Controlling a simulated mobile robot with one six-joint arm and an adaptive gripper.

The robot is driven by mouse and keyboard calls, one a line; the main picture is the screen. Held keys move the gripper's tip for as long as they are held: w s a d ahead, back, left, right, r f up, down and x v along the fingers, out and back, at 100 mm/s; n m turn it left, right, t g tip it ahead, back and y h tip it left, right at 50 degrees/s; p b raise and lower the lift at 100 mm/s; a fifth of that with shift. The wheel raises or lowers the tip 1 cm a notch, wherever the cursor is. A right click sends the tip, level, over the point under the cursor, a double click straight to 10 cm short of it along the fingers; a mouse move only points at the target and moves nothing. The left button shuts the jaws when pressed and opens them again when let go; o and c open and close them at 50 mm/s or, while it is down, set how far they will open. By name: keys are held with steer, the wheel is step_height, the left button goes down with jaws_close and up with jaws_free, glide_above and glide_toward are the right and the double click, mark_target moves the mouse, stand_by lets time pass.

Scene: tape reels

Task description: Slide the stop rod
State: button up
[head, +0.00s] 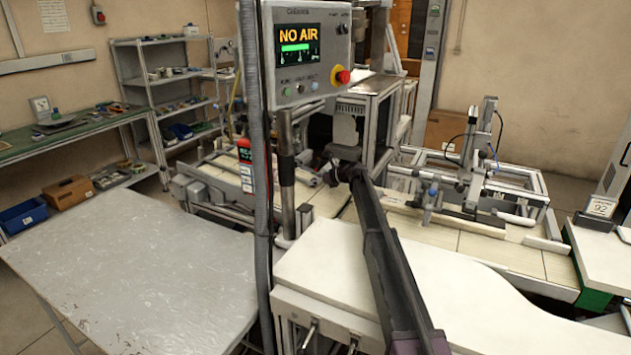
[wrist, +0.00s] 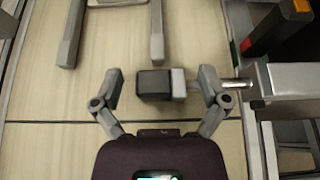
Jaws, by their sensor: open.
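My gripper (wrist: 160,76) is open in the wrist view, its two fingers spread above pale conveyor slats. A dark block (wrist: 153,84) with a light grey end piece (wrist: 178,83) lies between the fingers, apart from both. A short shiny metal rod (wrist: 237,84) sticks out of a grey bracket (wrist: 300,78) at the right, its tip close to or touching my right finger; I cannot tell which. No part is marked as the stop rod, so I cannot tell which it is. In the head view my arm reaches toward the machine and the fingertips are too small to read.
Grey bars (wrist: 73,32) lie ahead over the slats. An orange-and-black part (wrist: 275,25) sits at the upper right. In the head view, a control panel (head: 308,50) reading "NO AIR" stands on a post near my arm. A bare grey table (head: 130,275) is at the left.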

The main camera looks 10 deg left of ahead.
jaws_close()
steer(key=shift+w+d, duration=0.25)
steer(key=shift+w, duration=0.45)
steer(key=shift+w+d, duration=0.2)
steer(key=shift+w, duration=0.5)
steer(key=shift+s, duration=0.1)
jaws_free()
steer(key=shift+s, duration=0.15)
